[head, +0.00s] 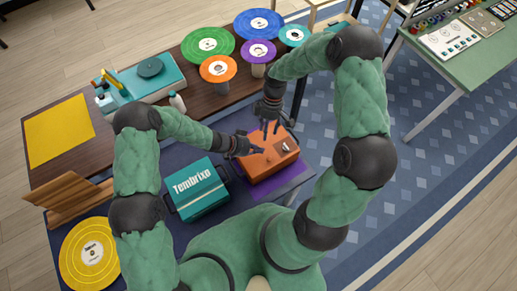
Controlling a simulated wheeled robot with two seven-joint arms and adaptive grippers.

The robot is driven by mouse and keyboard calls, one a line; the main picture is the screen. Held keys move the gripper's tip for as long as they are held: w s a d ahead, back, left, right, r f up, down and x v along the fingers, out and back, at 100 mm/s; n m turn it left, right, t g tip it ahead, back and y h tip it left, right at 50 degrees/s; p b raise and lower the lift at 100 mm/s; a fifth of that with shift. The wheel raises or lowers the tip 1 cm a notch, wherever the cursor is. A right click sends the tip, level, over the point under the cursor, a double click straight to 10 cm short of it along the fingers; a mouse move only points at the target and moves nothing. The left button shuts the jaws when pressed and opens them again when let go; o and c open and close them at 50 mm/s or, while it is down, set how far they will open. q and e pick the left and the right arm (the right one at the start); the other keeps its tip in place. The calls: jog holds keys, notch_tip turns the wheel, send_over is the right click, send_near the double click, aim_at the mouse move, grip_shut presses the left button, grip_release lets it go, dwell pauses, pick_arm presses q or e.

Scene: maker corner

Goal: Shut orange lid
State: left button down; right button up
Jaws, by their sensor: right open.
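An orange case (258,168) stands on a purple mat (290,184) at the front table's right end. Its top looks flat, with a small dark and pale patch near its right side; I cannot tell whether the lid is fully shut. My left gripper (256,149) is over the left part of the case, and its jaw state is unclear. My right gripper (270,128) is open and empty, pointing down over the far edge of the case. The two grippers hide part of the case's left and back edges.
A teal Tembrixo case (197,189) stands just left of the orange one. Several coloured discs, including a green one (207,43) and an orange one (218,69), stand behind. A teal machine (158,79) and yellow sheet (58,130) are at back left.

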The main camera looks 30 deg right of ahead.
jog(key=v, duration=0.5)
pick_arm(q)
jog(key=shift+s+f, duration=0.15)
jog(key=shift+f, duration=0.15)
pick_arm(e)
jog(key=s+a+f+m+t+y, duration=0.1)
jog(key=s+a+f+m+t, duration=0.2)
jog(key=s+a+f+m, duration=0.8)
jog(key=s+a+f, duration=0.2)
jog(key=a+f, duration=0.3)
jog(key=a, duration=0.1)
jog(key=shift+s+a+f+m, duration=0.25)
jog(key=shift+s+f+m, duration=0.05)
jog(key=shift+s, duration=0.05)
pick_arm(q)
jog(key=shift+r, duration=0.1)
jog(key=v, duration=1.2)
